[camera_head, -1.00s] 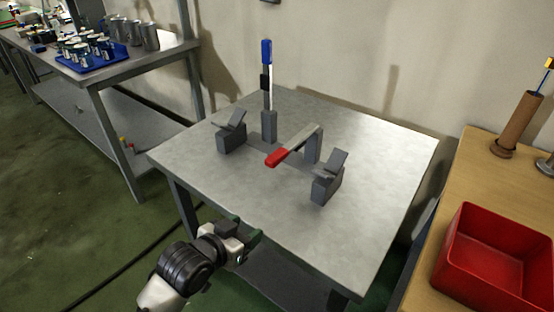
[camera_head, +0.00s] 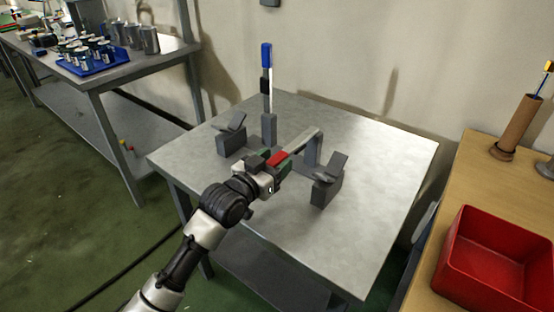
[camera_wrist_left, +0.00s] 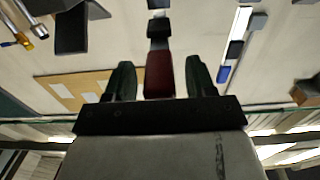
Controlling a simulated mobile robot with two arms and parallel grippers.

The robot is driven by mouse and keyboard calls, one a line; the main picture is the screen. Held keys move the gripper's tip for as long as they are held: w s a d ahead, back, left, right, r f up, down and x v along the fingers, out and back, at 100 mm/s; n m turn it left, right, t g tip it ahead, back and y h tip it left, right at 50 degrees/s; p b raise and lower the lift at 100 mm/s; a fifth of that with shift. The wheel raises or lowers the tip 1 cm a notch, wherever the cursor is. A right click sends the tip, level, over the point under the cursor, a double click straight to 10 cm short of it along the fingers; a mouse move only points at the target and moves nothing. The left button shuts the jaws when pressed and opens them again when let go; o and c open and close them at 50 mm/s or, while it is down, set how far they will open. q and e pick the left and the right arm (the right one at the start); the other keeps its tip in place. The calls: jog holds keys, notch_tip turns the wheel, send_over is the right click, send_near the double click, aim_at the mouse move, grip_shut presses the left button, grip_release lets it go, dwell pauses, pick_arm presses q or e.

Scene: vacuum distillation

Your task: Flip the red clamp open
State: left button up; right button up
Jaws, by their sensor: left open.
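The clamp with the red handle end (camera_head: 278,158) stands on the grey metal table, its grey lever (camera_head: 303,141) running up to a post at the right. My left gripper (camera_head: 271,163) is at the red end, its green fingers on either side of it. In the left wrist view the red handle (camera_wrist_left: 159,75) lies between the two open fingers (camera_wrist_left: 159,80), with a visible gap on both sides. A second clamp with a blue handle end (camera_head: 266,54) stands upright behind on the same table. My right gripper is not in view.
Grey angled blocks stand left (camera_head: 231,140) and right (camera_head: 327,182) of the clamps. A red bin (camera_head: 451,262) sits on the wooden table at right. A blue tray (camera_head: 95,66) with several containers is on the left bench. The table's front area is clear.

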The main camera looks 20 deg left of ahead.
pick_arm(q)
jog(key=shift+w+d, duration=0.2)
jog(key=shift+w, duration=0.3)
grip_shut()
jog(key=shift+r, duration=0.1)
